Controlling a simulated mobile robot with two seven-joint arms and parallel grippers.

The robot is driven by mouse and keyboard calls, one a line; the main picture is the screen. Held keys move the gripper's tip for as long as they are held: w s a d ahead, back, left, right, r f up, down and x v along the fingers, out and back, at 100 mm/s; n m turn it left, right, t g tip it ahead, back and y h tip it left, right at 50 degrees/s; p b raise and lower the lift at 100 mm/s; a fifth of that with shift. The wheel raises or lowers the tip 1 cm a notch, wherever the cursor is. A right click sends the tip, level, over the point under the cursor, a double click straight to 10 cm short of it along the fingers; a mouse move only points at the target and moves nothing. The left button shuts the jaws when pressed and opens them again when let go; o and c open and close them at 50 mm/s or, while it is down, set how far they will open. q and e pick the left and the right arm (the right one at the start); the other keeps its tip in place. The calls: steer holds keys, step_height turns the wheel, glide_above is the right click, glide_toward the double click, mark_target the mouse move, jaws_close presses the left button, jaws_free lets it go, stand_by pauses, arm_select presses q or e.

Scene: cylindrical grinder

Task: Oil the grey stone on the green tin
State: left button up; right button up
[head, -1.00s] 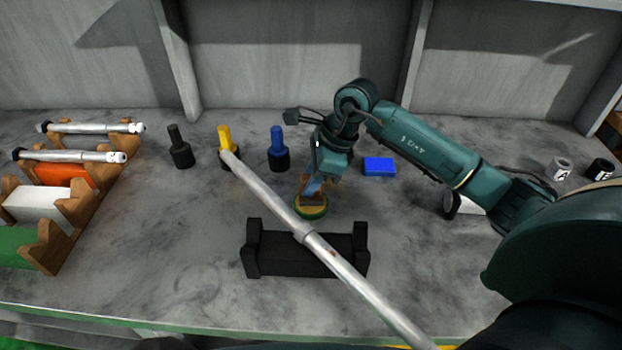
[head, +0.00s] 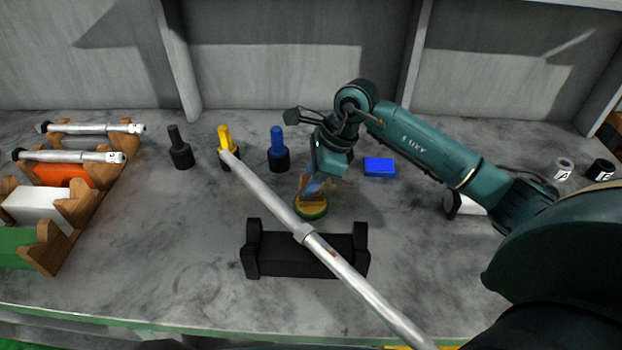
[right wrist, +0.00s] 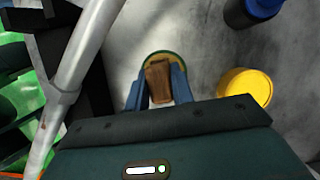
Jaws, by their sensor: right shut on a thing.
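My right gripper (right wrist: 157,97) is shut on a small brown block (right wrist: 158,80), which also shows in the head view (head: 313,193). It holds the block at the round green tin (head: 311,209), low over or touching its yellowish top; I cannot tell which. In the right wrist view the tin's green rim (right wrist: 172,52) shows behind the block. I cannot pick out a grey stone for certain; a whitish block (head: 38,206) sits in the wooden rack, between an orange block (head: 66,175) and a green one (head: 18,247). My left gripper is not in view.
A long silver rod (head: 270,195) crosses the view above a black cradle (head: 305,262). Black (head: 180,148), yellow (head: 227,143) and blue (head: 278,148) bottle-like items stand behind. A blue box (head: 379,167) lies right. The front left bench is clear.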

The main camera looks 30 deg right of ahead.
steer(key=shift+r+p, duration=2.1)
steer(key=shift+r, duration=1.4)
